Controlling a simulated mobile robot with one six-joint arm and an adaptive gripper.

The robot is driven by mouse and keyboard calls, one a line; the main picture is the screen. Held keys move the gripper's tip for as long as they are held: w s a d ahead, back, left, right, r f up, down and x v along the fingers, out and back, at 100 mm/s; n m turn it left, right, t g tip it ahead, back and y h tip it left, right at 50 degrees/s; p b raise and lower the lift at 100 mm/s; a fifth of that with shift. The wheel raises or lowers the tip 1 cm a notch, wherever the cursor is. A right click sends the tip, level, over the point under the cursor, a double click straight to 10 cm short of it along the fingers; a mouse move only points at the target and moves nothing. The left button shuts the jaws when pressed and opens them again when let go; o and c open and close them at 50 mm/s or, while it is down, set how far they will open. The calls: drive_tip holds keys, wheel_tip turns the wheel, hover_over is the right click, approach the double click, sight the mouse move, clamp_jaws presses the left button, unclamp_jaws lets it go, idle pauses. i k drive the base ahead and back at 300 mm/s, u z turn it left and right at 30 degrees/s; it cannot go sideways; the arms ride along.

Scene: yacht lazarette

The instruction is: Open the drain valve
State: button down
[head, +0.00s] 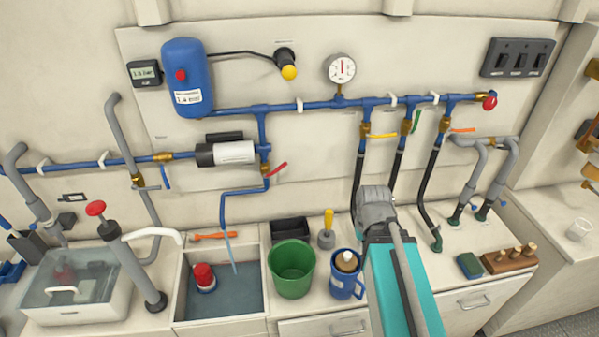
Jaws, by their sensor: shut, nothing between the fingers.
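No readable label marks the drain valve. A brass valve with a red lever (277,169) sits under the pump on a blue pipe that runs down to the sink; its lever slants up to the right. Another valve with a round red knob (490,102) is at the right end of the blue manifold. Three brass valves on the black hoses have yellow (381,136), green (416,121) and orange (462,130) levers. The grey end of my arm, with my gripper (376,203), is in front of the hoses, right of the red lever and apart from it. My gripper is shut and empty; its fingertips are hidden.
The blue tank (187,78), pump (226,152) and gauge (341,69) are on the wall panel. Below stand a sink (240,302) with a red-capped bottle (203,277), a green bucket (291,268) and a blue jug (345,285). Open air lies between my gripper and the red lever.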

sight(266, 175)
drive_tip(key=z, duration=0.25)
drive_tip(key=k, duration=1.15)
drive_tip(key=u, duration=0.6)
drive_tip(key=i, duration=1)
drive_tip(key=z, duration=0.05)
